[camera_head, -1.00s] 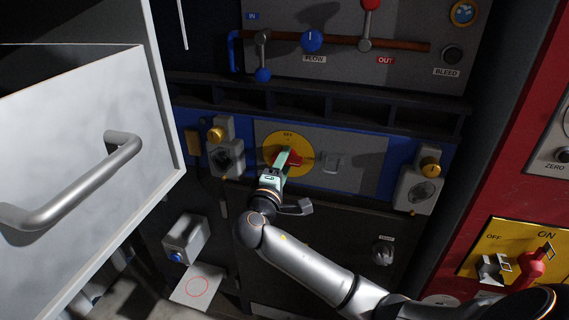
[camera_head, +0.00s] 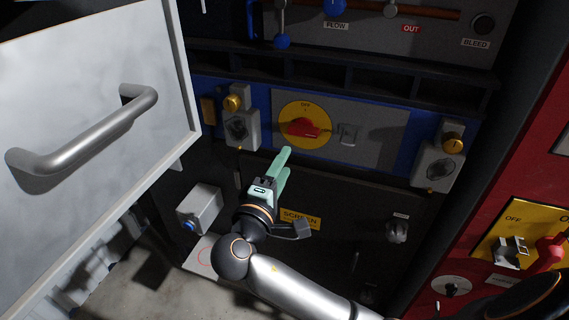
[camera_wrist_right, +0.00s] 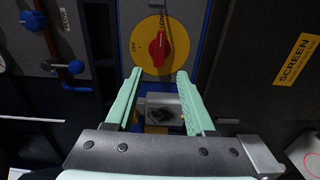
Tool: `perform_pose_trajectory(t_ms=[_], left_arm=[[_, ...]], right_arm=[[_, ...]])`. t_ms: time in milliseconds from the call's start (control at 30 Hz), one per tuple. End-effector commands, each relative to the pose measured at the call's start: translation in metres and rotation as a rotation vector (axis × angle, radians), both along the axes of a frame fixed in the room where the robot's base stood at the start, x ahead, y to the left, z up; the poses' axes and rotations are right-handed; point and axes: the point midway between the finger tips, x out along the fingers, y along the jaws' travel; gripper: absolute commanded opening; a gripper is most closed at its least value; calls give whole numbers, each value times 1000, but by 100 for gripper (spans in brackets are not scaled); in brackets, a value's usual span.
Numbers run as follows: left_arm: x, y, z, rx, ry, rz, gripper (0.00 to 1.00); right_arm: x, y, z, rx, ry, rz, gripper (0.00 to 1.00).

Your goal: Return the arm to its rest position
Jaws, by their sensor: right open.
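My right gripper (camera_head: 286,161) is open and empty in the head view, with pale green fingers. It is below and slightly left of the red rotary handle (camera_head: 303,126) on its yellow disc (camera_head: 287,117), apart from it. In the right wrist view the open fingers (camera_wrist_right: 160,72) frame a grey latch block (camera_wrist_right: 163,107), with the red handle (camera_wrist_right: 158,47) beyond the tips. The handle lies level in the head view, toward the ON side of the disc. My left gripper is not in view.
A white door with a grey bar handle (camera_head: 85,130) fills the left. Grey blocks with yellow knobs (camera_head: 452,142) flank the blue panel. A red cabinet (camera_head: 535,150) with a yellow switch plate stands at right. A small grey box (camera_head: 199,207) sits low on the left.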

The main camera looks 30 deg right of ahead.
Motion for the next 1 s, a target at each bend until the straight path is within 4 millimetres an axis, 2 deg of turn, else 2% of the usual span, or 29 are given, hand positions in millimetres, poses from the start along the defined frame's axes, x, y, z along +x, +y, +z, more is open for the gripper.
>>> perform_pose_trajectory(t_ms=[333,433,467,567,600,667,700,800,900,1000], left_arm=[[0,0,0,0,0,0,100],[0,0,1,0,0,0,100],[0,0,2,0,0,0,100],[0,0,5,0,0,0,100],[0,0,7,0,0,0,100],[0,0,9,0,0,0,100],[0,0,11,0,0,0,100],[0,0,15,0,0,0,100],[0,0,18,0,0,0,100],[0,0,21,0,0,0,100]], right_arm=[[1,0,-2,2,4,4,54],[3,2,-21,33,40,46,54],[4,4,-32,54,59,69,54],[4,13,-87,173,145,184,54],[0,19,-115,247,183,237,54],[-11,30,-158,381,234,310,54],[-22,38,-185,479,260,350,54],[-59,59,-242,750,295,414,54],[-102,75,-282,1028,285,422,54],[-141,84,-303,1273,234,384,54]])
